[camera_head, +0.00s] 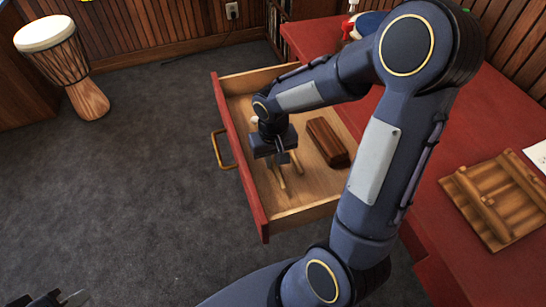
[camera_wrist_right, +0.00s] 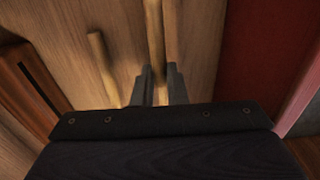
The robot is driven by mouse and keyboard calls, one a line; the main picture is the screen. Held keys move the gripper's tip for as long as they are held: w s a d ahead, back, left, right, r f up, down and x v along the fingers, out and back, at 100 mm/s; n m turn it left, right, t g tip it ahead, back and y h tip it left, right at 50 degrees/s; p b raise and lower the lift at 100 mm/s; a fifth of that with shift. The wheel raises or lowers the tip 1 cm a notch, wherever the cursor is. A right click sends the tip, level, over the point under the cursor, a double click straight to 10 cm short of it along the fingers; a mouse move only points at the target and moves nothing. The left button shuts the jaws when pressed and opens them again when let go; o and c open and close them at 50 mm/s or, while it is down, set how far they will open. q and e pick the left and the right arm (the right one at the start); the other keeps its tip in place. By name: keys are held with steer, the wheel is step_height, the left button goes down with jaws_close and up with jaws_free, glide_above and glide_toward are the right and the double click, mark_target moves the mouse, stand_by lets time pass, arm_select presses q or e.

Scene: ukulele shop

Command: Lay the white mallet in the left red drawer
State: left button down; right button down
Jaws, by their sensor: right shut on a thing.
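The red-fronted drawer (camera_head: 235,150) is pulled out, with a pale wood inside and a brass handle. My right gripper (camera_head: 280,163) is inside the drawer's outline, pointing down. In the right wrist view its fingers (camera_wrist_right: 160,88) are shut on a thin pale wooden stick, which I take as the handle of the white mallet (camera_wrist_right: 155,40). A small white end (camera_head: 254,119) shows beside the wrist in the head view; the arm hides much of the rest. I cannot tell whether the mallet touches the drawer floor. My left gripper (camera_head: 60,299) is at the bottom left corner, cut off by the frame.
A dark brown wooden block (camera_head: 327,142) lies in the drawer, also at left in the wrist view (camera_wrist_right: 28,85). Another pale stick (camera_wrist_right: 102,65) lies close by. The red counter (camera_head: 460,130) holds a slatted wooden piece (camera_head: 495,198). A drum (camera_head: 62,65) stands on the open carpet.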

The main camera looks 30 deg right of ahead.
steer(key=shift+f, duration=0.4)
steer(key=c, duration=1.4)
jaws_free()
steer(key=shift+o, duration=0.2)
steer(key=shift+r, duration=0.1)
step_height(320, 180, up, 8)
steer(key=shift+f+p, duration=0.1)
steer(key=shift+p, duration=1)
steer(key=shift+s, duration=0.1)
